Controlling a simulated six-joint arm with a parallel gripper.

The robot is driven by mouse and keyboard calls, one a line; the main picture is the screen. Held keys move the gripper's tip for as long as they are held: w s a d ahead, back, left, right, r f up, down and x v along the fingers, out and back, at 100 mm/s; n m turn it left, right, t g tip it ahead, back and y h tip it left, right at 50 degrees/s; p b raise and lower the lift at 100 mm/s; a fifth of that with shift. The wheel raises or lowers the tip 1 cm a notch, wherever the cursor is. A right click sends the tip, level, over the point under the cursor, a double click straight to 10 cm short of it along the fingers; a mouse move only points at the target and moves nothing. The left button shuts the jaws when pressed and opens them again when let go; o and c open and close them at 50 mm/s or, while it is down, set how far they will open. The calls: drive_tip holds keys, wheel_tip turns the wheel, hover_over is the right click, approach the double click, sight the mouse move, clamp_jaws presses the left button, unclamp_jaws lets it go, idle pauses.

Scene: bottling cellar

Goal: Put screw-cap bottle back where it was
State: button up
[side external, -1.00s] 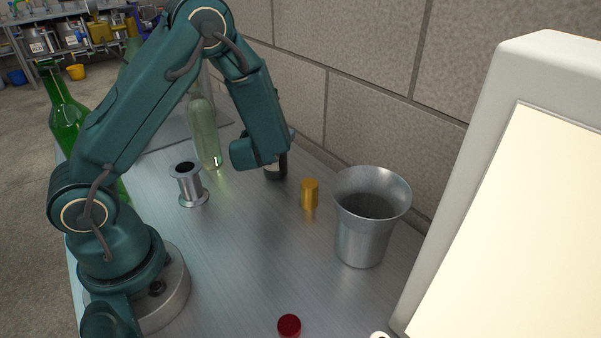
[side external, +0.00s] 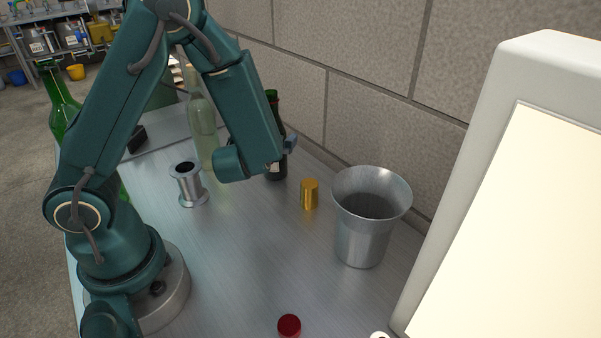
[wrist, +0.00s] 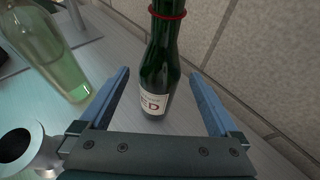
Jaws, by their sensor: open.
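A dark green bottle with a red ring on its neck and a white label (wrist: 153,103) stands upright between my gripper's (wrist: 159,75) two spread fingers in the wrist view. Gaps show on both sides of it, and its top is out of that view. In the side view the dark bottle (side external: 272,103) is partly hidden behind my forearm and wrist. A pale clear-green bottle (wrist: 48,50) stands to the left in the wrist view and also shows in the side view (side external: 203,125). I cannot tell which bottle has the screw cap.
A metal flanged spool (side external: 187,184) stands left of my wrist. A brass cylinder (side external: 310,194) and a steel bucket (side external: 361,235) are to the right, near the block wall (side external: 370,120). A red cap-like disc (side external: 289,325) lies at the front. A green bottle (side external: 62,110) is far left.

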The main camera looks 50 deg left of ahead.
drive_tip(key=s+d+r+n+g+h, duration=0.25)
drive_tip(key=s+n+g, duration=0.45)
drive_tip(key=s+n, duration=0.8)
drive_tip(key=d+r+n+t+h, duration=0.1)
drive_tip(key=d+r+n+h, duration=0.1)
drive_tip(key=d+n, duration=0.3)
drive_tip(key=d+r+n+t+h, duration=0.2)
drive_tip(key=d+n+h, duration=0.3)
drive_tip(key=d+n, duration=0.1)
drive_tip(key=shift+d+r+n, duration=0.3)
drive_tip(key=shift+r+n, duration=0.1)
drive_tip(key=shift+n, duration=0.1)
